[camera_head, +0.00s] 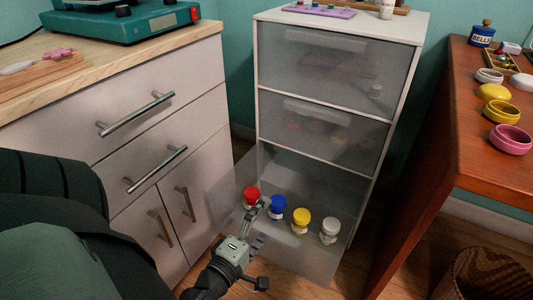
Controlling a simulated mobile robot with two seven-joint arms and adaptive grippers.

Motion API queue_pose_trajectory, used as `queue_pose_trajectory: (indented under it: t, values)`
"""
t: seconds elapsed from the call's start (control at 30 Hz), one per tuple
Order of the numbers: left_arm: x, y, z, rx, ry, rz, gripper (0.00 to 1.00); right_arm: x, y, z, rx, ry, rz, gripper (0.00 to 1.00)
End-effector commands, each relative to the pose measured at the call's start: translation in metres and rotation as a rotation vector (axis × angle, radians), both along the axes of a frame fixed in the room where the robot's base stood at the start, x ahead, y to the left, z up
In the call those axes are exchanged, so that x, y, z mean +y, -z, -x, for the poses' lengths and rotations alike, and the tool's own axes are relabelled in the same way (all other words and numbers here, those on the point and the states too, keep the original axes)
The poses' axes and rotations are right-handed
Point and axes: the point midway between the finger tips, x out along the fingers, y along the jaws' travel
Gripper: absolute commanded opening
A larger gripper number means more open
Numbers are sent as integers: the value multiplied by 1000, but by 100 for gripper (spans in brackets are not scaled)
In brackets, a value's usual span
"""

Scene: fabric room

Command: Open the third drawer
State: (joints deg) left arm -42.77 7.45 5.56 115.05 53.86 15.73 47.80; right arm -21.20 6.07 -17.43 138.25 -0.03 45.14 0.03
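A white drawer tower (262,80) with see-through grey fronts stands in the middle. Its top drawer (335,72) and second drawer (332,135) are shut. The third drawer (310,262) is pulled out toward me, showing its inside from above. In it stand jars with red (251,193), blue (278,203), yellow (301,217) and white (330,227) lids. My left gripper (263,223) is at the left part of the third drawer's front, fingers apart. I cannot tell whether it touches the front or its handle. My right gripper is out of view.
A white cabinet (135,135) with metal handles and a wooden top stands close on the left. A red-brown table (465,100) with small pots stands on the right. A wicker basket (487,275) is at the lower right. Some wooden floor shows around the drawer.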

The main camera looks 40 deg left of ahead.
Motion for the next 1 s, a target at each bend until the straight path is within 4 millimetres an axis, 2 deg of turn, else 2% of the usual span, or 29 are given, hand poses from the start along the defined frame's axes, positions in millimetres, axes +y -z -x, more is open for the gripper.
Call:
queue_pose_trajectory:
  t: [0.03, 0.1, 0.13, 0.33, 0.9, 0.97, 1.0]
  values:
    - [5, -55, -14, -108, -13, -35, 77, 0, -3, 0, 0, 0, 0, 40]
    - [5, -55, -14, -108, -13, -36, 77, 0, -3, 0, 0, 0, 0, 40]
    - [3, -11, -4, -16, -2, -18, 76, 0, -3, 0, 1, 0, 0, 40]
    - [1, -9, 5, -13, -2, -16, 68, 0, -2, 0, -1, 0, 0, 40]
    - [-10, -7, 45, -8, 1, -14, 61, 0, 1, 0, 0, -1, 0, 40]
    - [-12, -7, 50, -8, 1, -12, 43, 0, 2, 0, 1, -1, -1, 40]
    - [-12, -6, 52, -7, 1, -11, 38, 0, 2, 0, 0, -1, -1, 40]
